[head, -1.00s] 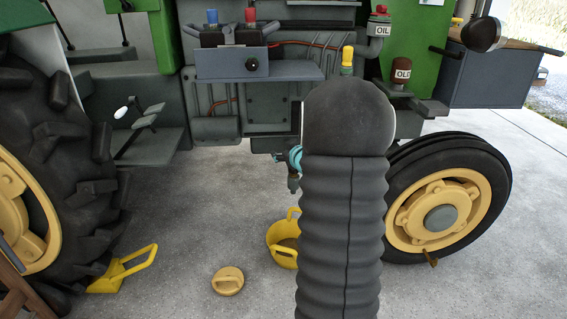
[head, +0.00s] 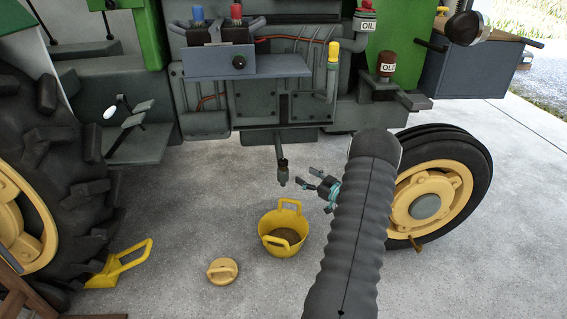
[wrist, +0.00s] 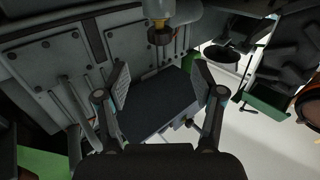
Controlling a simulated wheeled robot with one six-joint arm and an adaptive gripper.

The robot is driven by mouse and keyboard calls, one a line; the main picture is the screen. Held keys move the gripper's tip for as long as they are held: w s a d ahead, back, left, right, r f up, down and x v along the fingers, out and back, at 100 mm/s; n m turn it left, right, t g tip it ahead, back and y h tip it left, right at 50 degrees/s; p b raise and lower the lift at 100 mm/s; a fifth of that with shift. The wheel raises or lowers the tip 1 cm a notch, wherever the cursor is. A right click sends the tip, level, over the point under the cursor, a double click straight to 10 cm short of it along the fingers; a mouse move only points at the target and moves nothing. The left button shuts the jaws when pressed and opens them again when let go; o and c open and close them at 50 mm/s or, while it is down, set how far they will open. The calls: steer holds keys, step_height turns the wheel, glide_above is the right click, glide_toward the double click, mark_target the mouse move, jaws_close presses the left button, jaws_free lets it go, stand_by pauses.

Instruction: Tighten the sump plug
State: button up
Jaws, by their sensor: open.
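The sump plug (head: 283,179) is a dark grey fitting at the lower end of a short pipe (head: 279,149) that hangs below the tractor's grey engine block. My gripper (head: 312,185), dark with teal parts, is to the right of the plug and apart from it, at about the plug's height in the picture. In the wrist view my gripper's (wrist: 160,84) two fingers are spread wide with nothing between them.
A yellow bucket (head: 267,245) with dark contents stands on the concrete below the pipe. A yellow cap (head: 222,271) lies to its left, and a yellow chock (head: 117,264) is by the large rear tyre. The front wheel (head: 430,190) is close behind my arm.

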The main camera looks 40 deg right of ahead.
mark_target(287, 165)
steer(key=w, duration=0.4)
steer(key=w+a, duration=0.1)
steer(key=w, duration=0.3)
steer(key=w+a+p, duration=0.1)
steer(key=w, duration=0.3)
steer(key=c, duration=1.2)
